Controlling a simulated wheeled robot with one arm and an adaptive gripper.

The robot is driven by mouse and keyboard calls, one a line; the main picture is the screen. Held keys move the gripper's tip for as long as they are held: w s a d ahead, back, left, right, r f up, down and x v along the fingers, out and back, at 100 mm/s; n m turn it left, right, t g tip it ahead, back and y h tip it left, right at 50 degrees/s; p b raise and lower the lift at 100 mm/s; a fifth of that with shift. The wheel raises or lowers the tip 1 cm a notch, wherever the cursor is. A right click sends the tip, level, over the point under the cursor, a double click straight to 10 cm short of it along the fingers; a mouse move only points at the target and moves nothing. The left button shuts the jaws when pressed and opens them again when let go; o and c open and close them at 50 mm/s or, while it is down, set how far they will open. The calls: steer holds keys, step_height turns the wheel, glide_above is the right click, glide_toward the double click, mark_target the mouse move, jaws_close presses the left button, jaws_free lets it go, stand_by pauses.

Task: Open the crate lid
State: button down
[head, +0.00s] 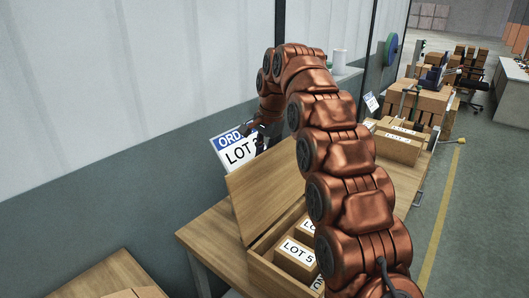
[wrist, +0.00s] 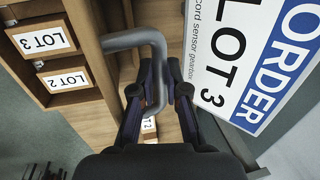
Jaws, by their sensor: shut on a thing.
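The wooden crate (head: 262,271) stands on a table, and boxes show inside its opening. Its wooden lid (head: 262,190) is raised and tilted up, standing open at the crate's back left side. My gripper (head: 262,140) is by the lid's upper edge, partly hidden by my arm in the head view. In the wrist view my gripper (wrist: 160,95) is shut on a grey bent handle (wrist: 135,39), which joins the wood on the left. My arm hides the crate's right part in the head view.
Inside the crate are a box marked LOT 5 (head: 296,255) and boxes marked LOT 3 (wrist: 45,40) and LOT 2 (wrist: 66,79). An order card (head: 237,150) reading LOT 3 stands close behind the lid, before the wall. More boxes (head: 398,146) stand farther right.

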steer(key=shift+w+a+r, duration=0.2)
steer(key=shift+w+r, duration=0.05)
steer(key=shift+w, duration=0.05)
steer(key=c, duration=1.3)
jaws_free()
steer(key=shift+w+a+f, duration=0.1)
steer(key=shift+w+f, duration=0.05)
steer(key=shift+o, duration=0.6)
steer(key=shift+f, duration=0.1)
steer(key=shift+d, duration=0.2)
steer(key=shift+a, duration=0.1)
